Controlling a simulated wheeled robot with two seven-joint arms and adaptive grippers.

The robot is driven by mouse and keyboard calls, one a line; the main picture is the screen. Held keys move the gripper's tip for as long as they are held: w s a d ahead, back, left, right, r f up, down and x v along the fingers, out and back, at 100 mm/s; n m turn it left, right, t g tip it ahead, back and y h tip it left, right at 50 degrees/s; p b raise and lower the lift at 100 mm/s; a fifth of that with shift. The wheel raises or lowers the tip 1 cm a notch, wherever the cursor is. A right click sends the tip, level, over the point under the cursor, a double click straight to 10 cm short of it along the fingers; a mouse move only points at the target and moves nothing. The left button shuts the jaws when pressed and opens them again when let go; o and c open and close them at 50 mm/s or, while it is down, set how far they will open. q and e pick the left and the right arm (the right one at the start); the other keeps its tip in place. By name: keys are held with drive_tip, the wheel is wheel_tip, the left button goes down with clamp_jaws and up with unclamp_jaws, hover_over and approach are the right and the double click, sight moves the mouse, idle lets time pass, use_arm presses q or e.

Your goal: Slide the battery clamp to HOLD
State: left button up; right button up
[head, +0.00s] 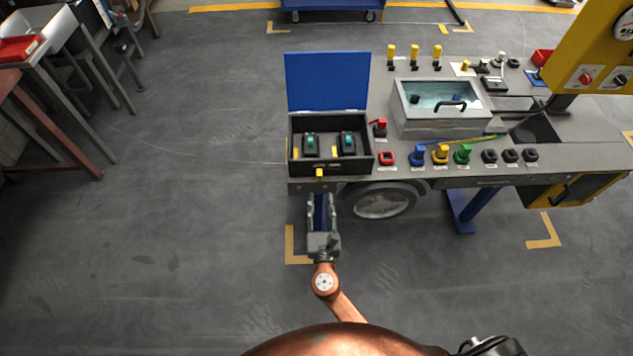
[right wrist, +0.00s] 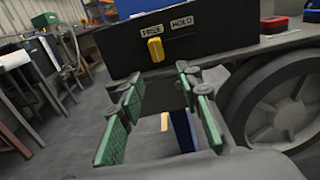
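The battery clamp is a small yellow knob (head: 320,172) on the front of an open black battery box (head: 345,166). In the right wrist view the yellow knob (right wrist: 155,48) sits below the FREE label (right wrist: 150,30), left of the HOLD label (right wrist: 182,22). My right gripper (head: 321,197) is just in front of the box, pointing at the knob. In the right wrist view its green-padded fingers (right wrist: 160,92) are apart, with nothing between them and the knob beyond their tips.
Two dark batteries (head: 310,144) with teal tops are in the box, under its raised blue lid (head: 327,82). A wheel (head: 383,201) is below the bench, right of my right gripper. Coloured connectors (head: 440,154) line the bench's front edge.

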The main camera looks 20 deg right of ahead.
sight(319, 175)
use_arm(q)
drive_tip(key=w+r, duration=0.1)
drive_tip(key=w+r+b, duration=0.1)
drive_tip(key=w, duration=0.1)
drive_tip(key=shift+w+r, duration=0.15)
drive_tip(key=shift+r, duration=0.2)
use_arm(e)
drive_tip(key=x, duration=0.7)
drive_tip(key=shift+w, duration=0.3)
drive_tip(key=shift+r, duration=0.1)
clamp_jaws()
